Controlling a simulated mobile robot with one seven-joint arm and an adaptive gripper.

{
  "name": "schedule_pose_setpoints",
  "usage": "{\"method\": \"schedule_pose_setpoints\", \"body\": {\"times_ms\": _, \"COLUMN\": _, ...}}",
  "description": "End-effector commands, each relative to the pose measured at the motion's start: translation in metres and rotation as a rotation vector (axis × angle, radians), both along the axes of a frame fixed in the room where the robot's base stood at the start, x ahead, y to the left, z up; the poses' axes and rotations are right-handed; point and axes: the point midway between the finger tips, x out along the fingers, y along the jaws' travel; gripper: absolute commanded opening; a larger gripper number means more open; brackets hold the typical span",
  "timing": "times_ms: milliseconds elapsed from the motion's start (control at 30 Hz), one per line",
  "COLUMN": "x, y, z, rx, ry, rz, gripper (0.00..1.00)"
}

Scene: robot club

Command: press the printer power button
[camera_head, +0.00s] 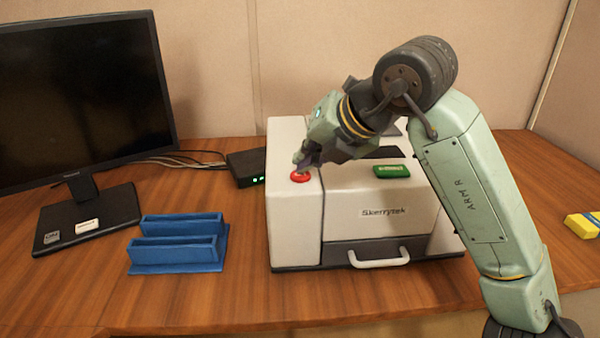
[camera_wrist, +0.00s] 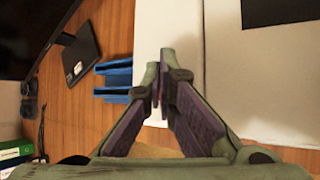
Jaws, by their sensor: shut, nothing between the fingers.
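The printer (camera_head: 383,214) is a white box labelled "Skerrytek" on the wooden desk. A round red button (camera_head: 300,177) sits on its top at the front left, and a green button (camera_head: 392,171) lies to the right. My gripper (camera_head: 302,161) is shut and empty, with its fingertips just above or on the red button; I cannot tell whether they touch. In the wrist view my gripper (camera_wrist: 160,98) points at the printer's left part (camera_wrist: 178,40), and the fingertips hide the red button there.
A monitor (camera_head: 85,95) stands at the left. A blue slotted holder (camera_head: 178,245) sits left of the printer. A black box with green lights (camera_head: 247,166) and cables are behind it. A yellow and blue block (camera_head: 582,225) lies at the right. The front desk area is clear.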

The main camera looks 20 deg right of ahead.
Motion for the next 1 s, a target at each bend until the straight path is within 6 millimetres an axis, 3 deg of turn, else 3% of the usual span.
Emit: {"method": "schedule_pose_setpoints", "body": {"times_ms": 1000, "x": 0.000, "y": 0.000, "z": 0.024, "rx": 0.000, "ry": 0.000, "rz": 0.000, "gripper": 0.00}}
